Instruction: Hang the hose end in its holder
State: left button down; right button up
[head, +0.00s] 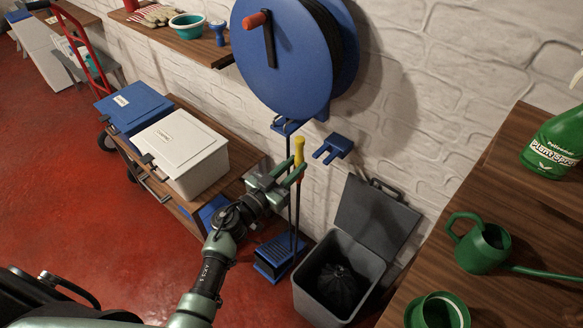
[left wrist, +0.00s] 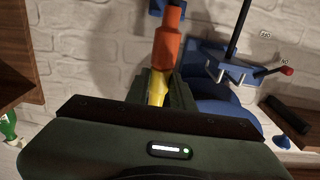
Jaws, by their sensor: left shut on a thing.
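The hose end (head: 299,147) is a yellow nozzle with an orange part. My left gripper (head: 294,176) is shut on it, with the yellow part sticking up above the fingers. In the left wrist view the orange part (left wrist: 168,52) and a bit of yellow show between the fingers of the left gripper (left wrist: 160,92). The holder (head: 334,148) is a blue two-pronged bracket on the white brick wall, just right of the hose end and apart from it. A blue piece (left wrist: 157,4), perhaps the holder, is cut off at the wrist view's top edge. My right gripper is not in view.
The blue hose reel (head: 277,55) is above, with a hose guide (head: 286,126) below it. An open grey bin (head: 340,270) stands below right. A cart with a white box (head: 182,155) is left. A wooden table (head: 520,230) with green cans is right.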

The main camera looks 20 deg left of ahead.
pick_arm(q)
jog(key=shift+w+d, duration=0.25)
jog(key=shift+w, duration=0.4)
jog(key=shift+x, duration=0.85)
jog(key=shift+f+b+x, duration=0.15)
jog(key=shift+b+x, duration=0.05)
jog(key=shift+x, duration=0.75)
jog(key=shift+f+b+x, duration=0.1)
jog(key=shift+b+x, duration=0.05)
jog(key=shift+x, duration=0.8)
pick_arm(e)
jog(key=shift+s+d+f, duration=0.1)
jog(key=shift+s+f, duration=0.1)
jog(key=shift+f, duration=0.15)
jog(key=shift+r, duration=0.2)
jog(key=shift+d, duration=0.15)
pick_arm(q)
jog(key=shift+w+d, duration=0.15)
jog(key=shift+w, duration=0.1)
jog(key=shift+w+d, duration=0.2)
jog(key=shift+w, duration=0.2)
